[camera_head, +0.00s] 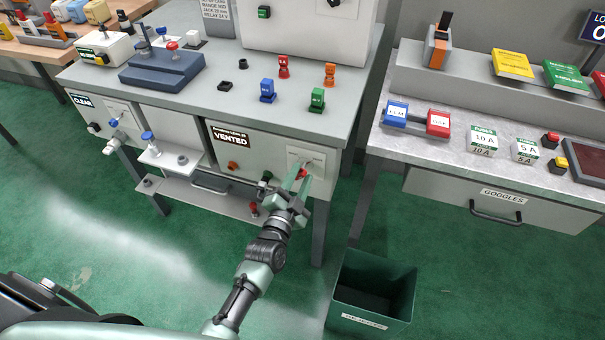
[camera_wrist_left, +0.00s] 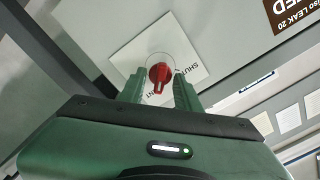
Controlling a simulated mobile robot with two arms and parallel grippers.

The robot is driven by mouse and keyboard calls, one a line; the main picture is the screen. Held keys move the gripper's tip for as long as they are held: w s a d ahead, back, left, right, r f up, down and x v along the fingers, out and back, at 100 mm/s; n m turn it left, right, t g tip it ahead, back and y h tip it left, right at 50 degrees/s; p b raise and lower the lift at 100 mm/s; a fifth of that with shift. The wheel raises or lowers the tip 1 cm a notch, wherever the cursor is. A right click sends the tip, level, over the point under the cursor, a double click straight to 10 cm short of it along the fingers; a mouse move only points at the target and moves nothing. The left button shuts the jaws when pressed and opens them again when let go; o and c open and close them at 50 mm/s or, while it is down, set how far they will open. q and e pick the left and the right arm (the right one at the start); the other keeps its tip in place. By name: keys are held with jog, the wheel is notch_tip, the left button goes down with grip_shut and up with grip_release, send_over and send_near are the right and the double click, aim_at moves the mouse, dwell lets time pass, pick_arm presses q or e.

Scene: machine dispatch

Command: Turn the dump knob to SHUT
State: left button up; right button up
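The red dump knob (camera_wrist_left: 159,75) sits on a white label plate (camera_wrist_left: 135,52) on the machine's front panel. Its pale pointer mark faces down in the left wrist view, toward the partly hidden lettering ending in "NT"; "SHUT" reads at the right of the plate. In the head view the knob (camera_head: 302,174) is a small red spot between the fingers. My left gripper (camera_head: 297,181) is open, also seen in the left wrist view (camera_wrist_left: 159,90), with one finger on each side of the knob. Gaps show between knob and fingers. My right gripper is not in view.
A "VENTED" sign (camera_head: 231,137) is left of the knob. A small shelf (camera_head: 180,158) with a blue-handled valve juts out further left. A green bin (camera_head: 371,290) stands on the floor to the right. A second bench (camera_head: 430,150) is at right, across a gap.

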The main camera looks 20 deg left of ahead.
pick_arm(q)
jog(key=shift+w, duration=0.65)
grip_shut()
